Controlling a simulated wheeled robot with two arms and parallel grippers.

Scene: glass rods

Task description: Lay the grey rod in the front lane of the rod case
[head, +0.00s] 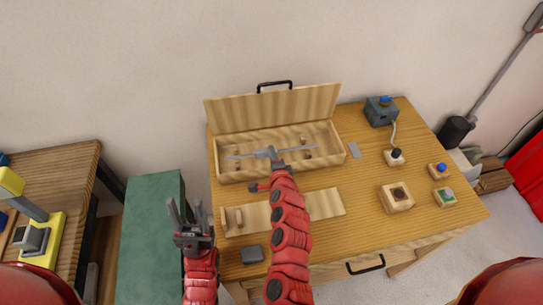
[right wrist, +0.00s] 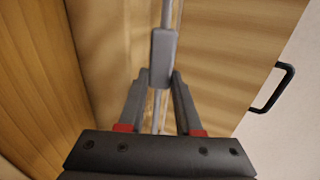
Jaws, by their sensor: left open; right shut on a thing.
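The rod case (head: 223,176) is a pale wooden box with its lid (head: 272,107) standing open at the back. The grey rod (head: 240,157) is thin and lies across the case opening, roughly along its length. My right gripper (head: 270,153) is shut on the rod near its middle. In the right wrist view the rod (right wrist: 168,14) runs up between the fingertips (right wrist: 163,72), with a thicker grey part there. I cannot tell whether the rod touches the case. Small wooden pieces (head: 237,150) show inside the case. My left gripper (head: 187,214) is open and empty, left of the table.
A wooden board (head: 325,204) lies in front of the case. A grey block (head: 252,254) sits at the table's front left. A wooden block with a dark hole (head: 397,196), small button boxes (head: 438,170) and a dark device (head: 381,111) stand to the right. A green cabinet (head: 151,235) is left.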

